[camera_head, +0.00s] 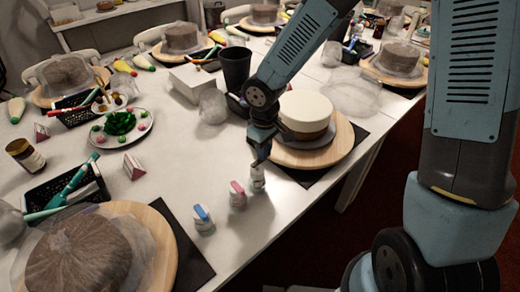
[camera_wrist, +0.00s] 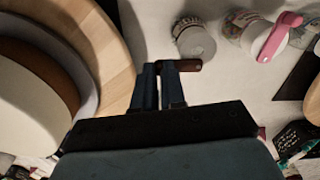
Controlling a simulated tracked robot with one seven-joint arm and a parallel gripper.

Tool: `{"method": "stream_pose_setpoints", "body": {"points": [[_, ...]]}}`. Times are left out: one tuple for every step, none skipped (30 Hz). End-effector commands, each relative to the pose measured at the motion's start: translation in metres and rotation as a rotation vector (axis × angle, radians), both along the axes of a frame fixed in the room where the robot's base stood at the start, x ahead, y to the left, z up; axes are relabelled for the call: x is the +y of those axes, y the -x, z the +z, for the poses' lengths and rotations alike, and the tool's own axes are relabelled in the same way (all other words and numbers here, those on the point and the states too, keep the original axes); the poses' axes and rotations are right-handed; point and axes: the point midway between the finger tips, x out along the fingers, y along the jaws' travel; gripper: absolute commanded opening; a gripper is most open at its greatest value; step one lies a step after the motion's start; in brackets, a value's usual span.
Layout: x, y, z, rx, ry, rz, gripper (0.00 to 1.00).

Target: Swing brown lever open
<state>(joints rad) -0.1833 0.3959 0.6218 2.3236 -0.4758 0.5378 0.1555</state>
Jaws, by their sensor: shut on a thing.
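A white dispenser (camera_head: 257,180) stands upright near the table's front edge, directly under my gripper (camera_head: 262,150). In the wrist view its round grey top (camera_wrist: 196,43) shows just beyond the fingertips. The brown lever (camera_wrist: 188,65) lies across the tips of my gripper (camera_wrist: 168,72), its rounded end sticking out to the right. The gripper is shut on this lever. The lever's other end and its joint with the dispenser are hidden by the fingers. In the head view the gripper covers the brown lever.
Close left stand a pink-levered dispenser (camera_head: 238,196), also in the wrist view (camera_wrist: 275,40), and a blue-levered dispenser (camera_head: 203,219). A wooden turntable (camera_head: 338,150) bearing a cream-topped cake (camera_head: 305,108) stands close behind on the right. A dark cup (camera_head: 235,67) stands farther back.

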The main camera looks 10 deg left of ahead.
Motion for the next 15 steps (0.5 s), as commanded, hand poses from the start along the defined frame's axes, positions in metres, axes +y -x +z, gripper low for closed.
{"method": "stream_pose_setpoints", "body": {"points": [[0.0006, -0.0004, 0.0, 0.0, 0.0, 0.012, 0.0], [0.001, -0.0007, -0.0001, 0.0, 0.0, 0.024, 0.0], [0.0018, -0.0012, -0.0001, 0.0, 0.0, 0.046, 0.0], [0.0026, -0.0018, -0.0002, 0.0, 0.001, 0.065, 0.0], [0.0034, -0.0023, -0.0002, 0.001, 0.0, 0.087, 0.0], [0.0045, -0.003, -0.0003, 0.001, 0.0, 0.116, 0.0], [0.0053, -0.0036, -0.0003, 0.001, 0.0, 0.137, 0.0], [0.0061, -0.004, -0.0003, 0.001, 0.0, 0.157, 0.0], [0.0072, -0.0046, -0.0003, 0.001, -0.001, 0.182, 0.0], [0.0078, -0.0049, -0.0002, 0.001, -0.001, 0.197, 0.0], [0.0084, -0.0053, -0.0002, 0.001, 0.0, 0.211, 0.0], [0.0089, -0.0056, -0.0001, 0.001, 0.0, 0.224, 0.0], [0.0091, -0.0057, -0.0001, 0.0, -0.001, 0.231, 0.0], [0.0093, -0.0059, -0.0001, 0.0, -0.001, 0.237, 0.0], [0.0094, -0.0059, -0.0001, 0.0, 0.0, 0.241, 0.0]]}}
